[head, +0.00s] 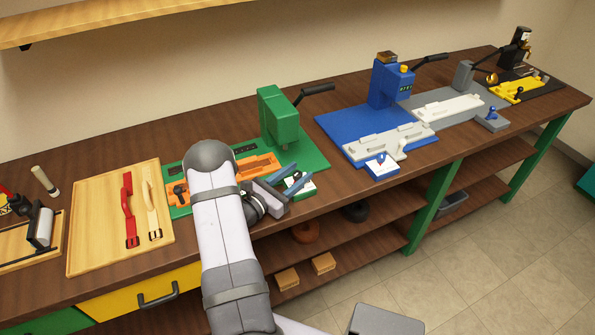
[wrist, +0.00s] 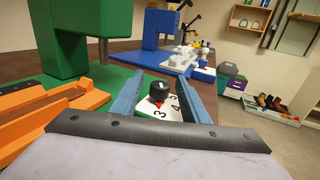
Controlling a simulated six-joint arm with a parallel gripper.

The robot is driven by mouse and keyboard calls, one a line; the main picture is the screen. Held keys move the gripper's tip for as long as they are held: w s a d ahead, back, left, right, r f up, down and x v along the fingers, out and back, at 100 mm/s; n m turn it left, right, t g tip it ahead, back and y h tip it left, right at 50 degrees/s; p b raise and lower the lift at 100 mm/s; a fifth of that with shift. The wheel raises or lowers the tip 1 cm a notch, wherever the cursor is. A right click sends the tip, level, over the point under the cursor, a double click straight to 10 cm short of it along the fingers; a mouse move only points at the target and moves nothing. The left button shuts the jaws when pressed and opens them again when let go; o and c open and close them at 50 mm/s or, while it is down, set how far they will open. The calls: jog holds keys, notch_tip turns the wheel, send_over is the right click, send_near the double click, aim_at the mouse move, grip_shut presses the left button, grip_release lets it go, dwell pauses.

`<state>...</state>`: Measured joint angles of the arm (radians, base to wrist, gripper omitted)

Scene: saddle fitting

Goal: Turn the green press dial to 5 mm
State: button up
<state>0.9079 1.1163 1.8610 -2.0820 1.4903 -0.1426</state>
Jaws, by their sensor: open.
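The green press (head: 280,118) stands on its green base on the bench, with an orange fixture (head: 257,166) in front of its column. Its dial shows in the wrist view as a black knob (wrist: 161,91) on a white plate (wrist: 157,113) with black numbers, 3 and 5 among them, and a red mark below the knob. My gripper (wrist: 162,88) is open, with one blue finger on each side of the knob. I cannot tell whether either finger touches it. In the head view my gripper (head: 287,180) is at the front edge of the green base and partly hides the plate.
A blue press (head: 390,85) with its own white dial plate (head: 382,166) stands to the right, a grey station (head: 465,78) beyond it. A wooden board (head: 88,232) with red and cream straps lies to the left. The green press's orange fixture lies close left of my fingers.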

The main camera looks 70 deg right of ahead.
jog(key=shift+s+d, duration=0.15)
jog(key=shift+d, duration=0.15)
grip_shut()
jog(key=c, duration=1.1)
grip_release()
jog(key=shift+t, duration=0.3)
jog(key=shift+o, duration=0.2)
jog(key=n+t+h, duration=0.1)
jog(key=n+t, duration=0.2)
jog(key=t, duration=0.1)
jog(key=shift+s+b, duration=0.15)
jog(key=shift+b, duration=0.25)
jog(key=shift+n+t, duration=0.7)
jog(key=shift+t, duration=0.4)
